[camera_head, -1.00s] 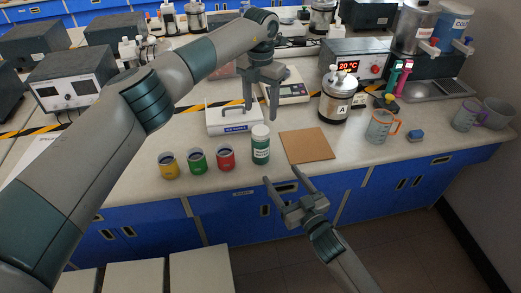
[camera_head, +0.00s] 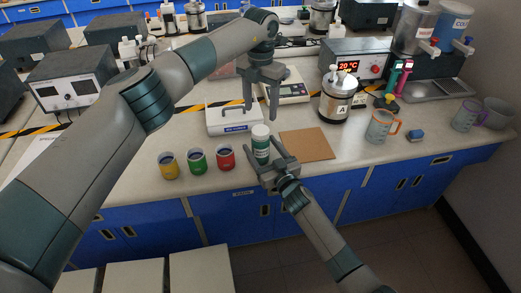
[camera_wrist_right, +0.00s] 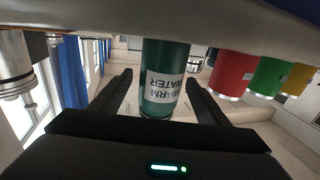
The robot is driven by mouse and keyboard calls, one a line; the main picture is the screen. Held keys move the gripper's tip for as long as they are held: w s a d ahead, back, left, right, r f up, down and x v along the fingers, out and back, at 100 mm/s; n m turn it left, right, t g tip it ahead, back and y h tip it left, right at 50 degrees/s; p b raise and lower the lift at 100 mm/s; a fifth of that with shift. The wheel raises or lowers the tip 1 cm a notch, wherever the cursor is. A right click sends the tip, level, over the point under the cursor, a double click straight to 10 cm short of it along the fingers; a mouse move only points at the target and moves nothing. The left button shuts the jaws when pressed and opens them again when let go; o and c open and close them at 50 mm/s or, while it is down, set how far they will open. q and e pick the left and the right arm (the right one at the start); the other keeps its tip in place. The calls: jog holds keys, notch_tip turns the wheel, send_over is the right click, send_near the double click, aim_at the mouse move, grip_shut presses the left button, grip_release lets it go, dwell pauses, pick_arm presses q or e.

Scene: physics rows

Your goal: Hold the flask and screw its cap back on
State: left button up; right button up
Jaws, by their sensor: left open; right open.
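The green flask (camera_head: 261,150) with a "WARM WATER" label stands upright near the bench's front edge, with a white cap or top (camera_head: 260,131) on it; whether it is screwed down I cannot tell. The flask also shows in the right wrist view (camera_wrist_right: 163,60), between the open fingers. My right gripper (camera_head: 272,158) is open, its fingers to either side of the flask's lower body, with gaps still visible in the wrist view. My left gripper (camera_head: 260,115) is open and empty, pointing down just above and behind the flask's top.
Yellow (camera_head: 168,166), green (camera_head: 197,161) and red (camera_head: 225,158) cups stand left of the flask. A brown board (camera_head: 307,145) lies to the right. A metal vessel marked A (camera_head: 336,98), a clear jug (camera_head: 379,126) and a blue block (camera_head: 416,136) stand farther right. A white device (camera_head: 228,122) is behind.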

jog(key=shift+w+a, duration=0.2)
jog(key=shift+w, duration=0.25)
jog(key=shift+c, duration=0.4)
grip_shut()
pick_arm(q)
jog(key=n, duration=1.3)
jog(key=shift+n, duration=0.4)
jog(key=n, duration=0.4)
jog(key=shift+f, duration=0.15)
